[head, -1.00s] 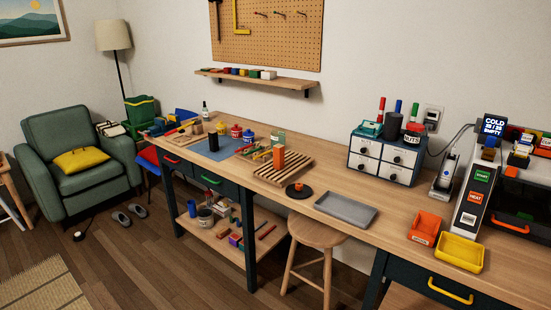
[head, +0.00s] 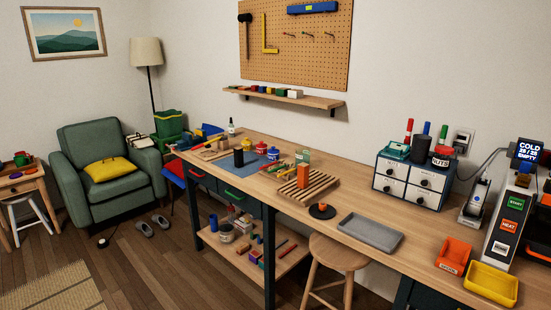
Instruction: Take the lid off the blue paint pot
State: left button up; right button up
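The blue paint pot (head: 272,154) stands upright on the far part of the long workbench, small in the head view. It is at the right end of a short row of small pots, by a blue mat (head: 245,164). Neither of my grippers is in view.
A grey tray (head: 370,233) lies further right. A wooden stool (head: 338,258) stands before the bench.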

aim_at(273, 150)
jog(key=i+j+z, duration=0.1)
jog(key=i+j, duration=0.6)
jog(key=j, duration=0.25)
jog(key=i+j+z, duration=0.15)
jog(key=i+j, duration=0.2)
jog(key=j, duration=0.1)
